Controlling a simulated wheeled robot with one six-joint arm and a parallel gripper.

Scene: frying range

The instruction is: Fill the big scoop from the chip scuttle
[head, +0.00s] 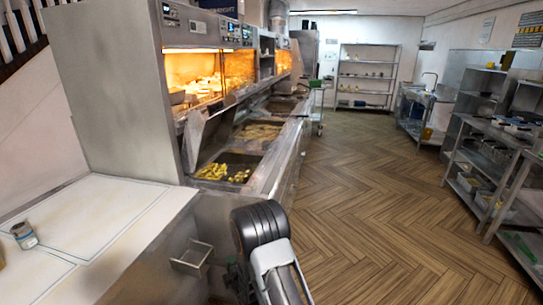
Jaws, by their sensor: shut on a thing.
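The chip scuttle looks to be the nearest sunken bay (240,160) in the range top, with yellow chips (225,173) lying in its lower part and bare dark metal behind them. The big scoop (192,258), a small-looking open metal box shape, is held low in front of the range's near end, left of my arm. No chips show in it. My gripper (233,273) is partly hidden by my own arm at the bottom middle and is shut on the scoop. Its fingers and the scoop's handle are hard to make out. The scoop is apart from the scuttle, nearer and lower in the picture.
A raised metal flap (208,130) stands on the scuttle's left. Further bays (258,132) lie behind, below lit heated cabinets (195,75). A white counter (95,215) with a jar (24,235) is at left. Metal shelves (490,150) stand at right; the wooden floor (365,200) between is clear.

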